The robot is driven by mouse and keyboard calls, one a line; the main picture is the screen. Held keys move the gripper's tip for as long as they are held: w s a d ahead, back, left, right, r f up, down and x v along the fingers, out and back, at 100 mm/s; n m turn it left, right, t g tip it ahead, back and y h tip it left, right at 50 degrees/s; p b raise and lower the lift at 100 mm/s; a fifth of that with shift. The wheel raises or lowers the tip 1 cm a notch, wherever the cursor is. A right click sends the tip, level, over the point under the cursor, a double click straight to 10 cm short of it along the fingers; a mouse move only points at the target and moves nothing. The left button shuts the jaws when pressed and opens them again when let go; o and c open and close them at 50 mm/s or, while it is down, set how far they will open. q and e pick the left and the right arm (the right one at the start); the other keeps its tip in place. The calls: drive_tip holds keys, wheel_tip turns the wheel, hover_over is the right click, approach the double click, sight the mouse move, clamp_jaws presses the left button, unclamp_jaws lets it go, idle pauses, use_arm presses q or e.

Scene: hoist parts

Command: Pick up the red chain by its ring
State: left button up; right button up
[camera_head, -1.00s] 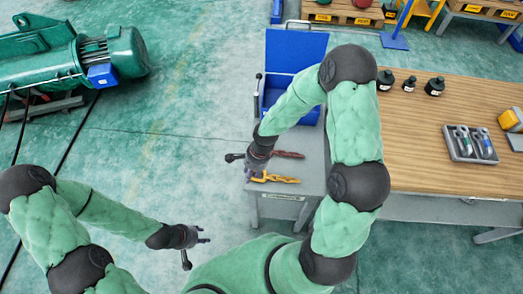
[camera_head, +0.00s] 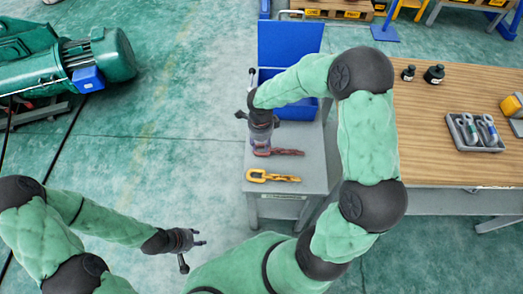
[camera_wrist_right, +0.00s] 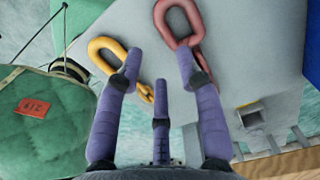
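The red chain (camera_head: 288,152) lies on the grey table surface, its ring at the left end partly hidden by my right gripper in the head view. My right gripper (camera_head: 262,149) points down at that ring. In the right wrist view the red ring (camera_wrist_right: 161,18) is just beyond the fingertips, closest to the right-hand finger; contact cannot be told. My right gripper (camera_wrist_right: 158,66) is open and empty, its fingers spread. The yellow chain (camera_head: 285,178) lies in front of the red one; its ring (camera_wrist_right: 94,58) is beside the left-hand finger. My left gripper (camera_head: 197,247) is open and empty, over the floor.
A blue bin (camera_head: 297,109) stands behind the chains on the grey table (camera_head: 320,135). To the right is a wooden workbench (camera_head: 450,120) with black bottles and a grey tray (camera_head: 474,147) of shackles. A green hoist (camera_head: 105,55) is at the left.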

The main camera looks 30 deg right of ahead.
sight(261, 154)
wheel_tip(261, 154, down, 7)
drive_tip(key=shift+w+d+f+b, duration=0.1)
drive_tip(key=shift+w+d+b, duration=0.05)
drive_tip(key=shift+b, duration=1.1)
clamp_jaws()
